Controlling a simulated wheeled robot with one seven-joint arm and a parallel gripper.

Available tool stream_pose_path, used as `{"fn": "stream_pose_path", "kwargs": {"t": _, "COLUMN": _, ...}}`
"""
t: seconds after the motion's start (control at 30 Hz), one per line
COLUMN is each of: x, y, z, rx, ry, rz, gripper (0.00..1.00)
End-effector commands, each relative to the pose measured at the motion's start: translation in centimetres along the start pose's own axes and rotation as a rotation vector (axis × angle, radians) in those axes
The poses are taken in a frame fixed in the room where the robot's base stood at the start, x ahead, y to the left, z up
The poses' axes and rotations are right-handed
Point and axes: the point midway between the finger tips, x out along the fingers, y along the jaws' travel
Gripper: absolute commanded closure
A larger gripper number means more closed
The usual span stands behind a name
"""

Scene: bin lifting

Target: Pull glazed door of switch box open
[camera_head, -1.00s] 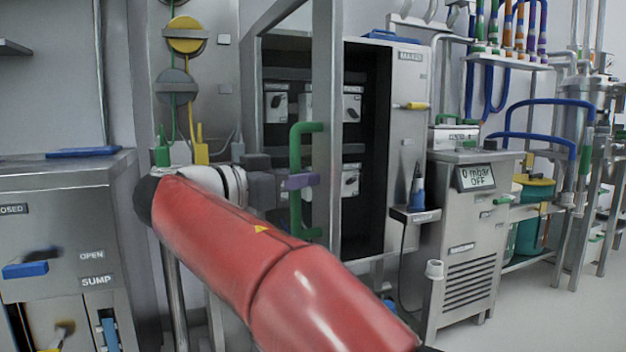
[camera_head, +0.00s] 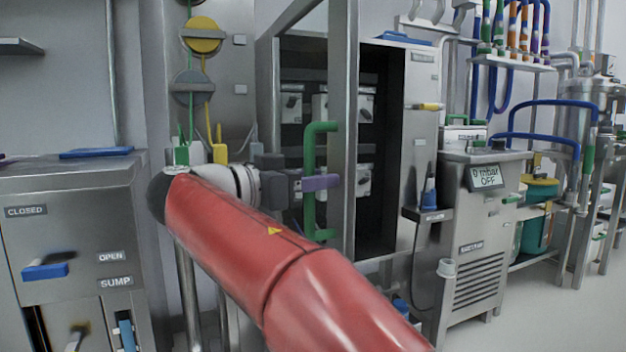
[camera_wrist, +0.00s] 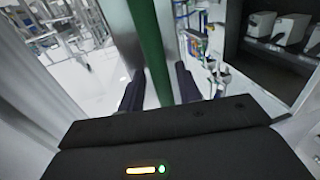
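The switch box (camera_head: 420,65) is a grey metal cabinet with a dark inside and several small white units. Its glazed door (camera_head: 343,120) stands ajar, swung out toward me with its free edge on the right. The unglazed gap to the right shows the dark inside. A green bar handle (camera_head: 312,150) is on the door near its free edge. My gripper (camera_head: 318,182) is at the handle's middle.
A grey cabinet (camera_head: 70,220) with a blue handle stands at the left. A machine with a "0 mbar OFF" display (camera_head: 487,177) stands right of the switch box. Floor (camera_head: 560,310) is clear at the lower right.

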Motion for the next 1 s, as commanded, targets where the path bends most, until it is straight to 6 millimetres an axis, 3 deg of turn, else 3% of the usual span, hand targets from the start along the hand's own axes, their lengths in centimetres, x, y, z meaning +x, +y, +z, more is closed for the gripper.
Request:
{"fn": "stream_pose_path", "kwargs": {"t": 0.33, "x": -0.6, "y": -0.1, "z": 0.0, "rx": 0.000, "ry": 0.001, "rz": -0.005, "gripper": 0.65}}
{"fn": "stream_pose_path", "kwargs": {"t": 0.7, "x": -6.4, "y": -0.1, "z": -0.1, "rx": -0.001, "ry": 0.001, "rz": -0.006, "gripper": 0.65}}
{"fn": "stream_pose_path", "kwargs": {"t": 1.0, "x": -7.9, "y": 0.0, "z": 0.0, "rx": 0.000, "ry": 0.001, "rz": -0.002, "gripper": 0.65}}
